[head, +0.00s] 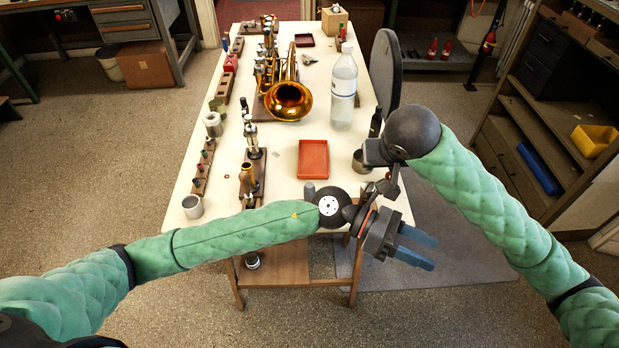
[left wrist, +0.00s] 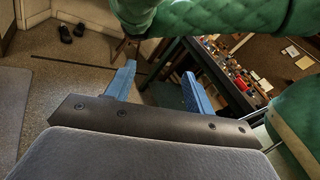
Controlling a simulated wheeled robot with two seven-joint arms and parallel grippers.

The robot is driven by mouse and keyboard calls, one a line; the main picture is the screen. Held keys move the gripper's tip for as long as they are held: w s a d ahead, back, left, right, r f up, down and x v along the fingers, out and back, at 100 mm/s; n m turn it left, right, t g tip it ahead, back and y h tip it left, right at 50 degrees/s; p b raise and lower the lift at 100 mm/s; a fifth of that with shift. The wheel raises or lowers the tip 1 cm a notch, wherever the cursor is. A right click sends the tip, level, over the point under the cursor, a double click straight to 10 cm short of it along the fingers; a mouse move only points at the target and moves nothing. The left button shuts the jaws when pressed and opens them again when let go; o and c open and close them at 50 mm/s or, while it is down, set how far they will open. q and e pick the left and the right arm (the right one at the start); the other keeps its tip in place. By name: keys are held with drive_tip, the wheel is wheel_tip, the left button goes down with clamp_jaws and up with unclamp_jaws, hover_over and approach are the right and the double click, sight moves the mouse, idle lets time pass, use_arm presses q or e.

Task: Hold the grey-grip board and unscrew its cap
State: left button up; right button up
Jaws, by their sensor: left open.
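Wooden boards with upright metal parts stand on the left half of the white table. The near one (head: 258,190) bears a brass piece (head: 247,178) and a silver upright part (head: 251,138). I cannot make out which board has the grey grip, nor its cap. My left gripper (head: 418,251) is in front of the table's near right corner, its blue fingers apart and empty; they also show in the left wrist view (left wrist: 157,85). My right arm comes in from the right and ends in a dark wrist (head: 376,152) over the table's right edge; its fingers cannot be made out.
A brass horn (head: 288,98), a clear bottle (head: 343,88) and a red tray (head: 313,158) are on the table. Metal cups (head: 192,206) and peg racks (head: 201,178) line its left edge. A dark chair (head: 386,70) stands at the right. Shelves (head: 520,150) are farther right.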

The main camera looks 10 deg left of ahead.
sight(309, 185)
use_arm(q)
drive_tip(key=w+a+f+m+y, duration=0.4)
drive_tip(key=a+f+m+y, duration=0.1)
drive_tip(key=f+y, duration=0.1)
drive_tip(key=w+a+m+t+y, duration=0.1)
drive_tip(key=w+a+t+y, duration=0.1)
drive_tip(key=w+a, duration=0.3)
drive_tip(key=w+a+m+t+y, duration=0.1)
drive_tip(key=w+a+y, duration=0.3)
drive_tip(key=a, duration=0.4)
drive_tip(key=w+a+f+m+t+y, duration=0.1)
drive_tip(key=w+a+t+y, duration=0.1)
drive_tip(key=w+a+y, duration=0.2)
drive_tip(key=shift+w+a+f+m+t, duration=0.1)
drive_tip(key=shift+w+a+m+t, duration=0.05)
drive_tip(key=shift+w+a, duration=0.55)
drive_tip(key=shift+w+a+m+t, duration=0.15)
drive_tip(key=shift+w+a, duration=0.35)
drive_tip(key=shift+w, duration=0.4)
drive_tip(key=shift+f, duration=3.85)
drive_tip(key=shift+c, duration=0.4)
